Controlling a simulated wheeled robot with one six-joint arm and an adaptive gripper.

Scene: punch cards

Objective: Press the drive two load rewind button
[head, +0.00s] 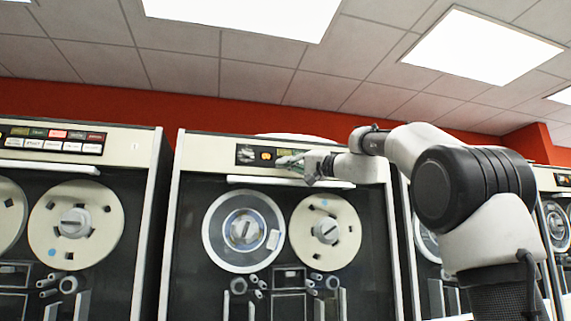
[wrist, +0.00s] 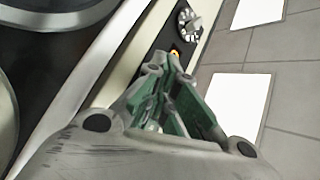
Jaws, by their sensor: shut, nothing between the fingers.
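The middle tape drive (head: 212,150) has a small dark control panel (head: 244,155) at its top, with a dial and an orange spot. My gripper (head: 282,161) is shut and empty, its fingertips over the right part of this panel. In the wrist view, my gripper (wrist: 170,64) points at the dark panel strip, its fingertips just short of an orange spot (wrist: 175,53). A grey knob (wrist: 188,22) is farther along the strip. The fingers hide the panel part behind them. I cannot read any button label, nor tell whether the tips touch the panel.
A white bar handle (head: 250,181) runs below the panel, above two tape reels (head: 325,230). A neighbouring drive (head: 100,165) with rows of coloured and white buttons (head: 55,140) stands at the left. More drives stand at the right, partly behind my arm.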

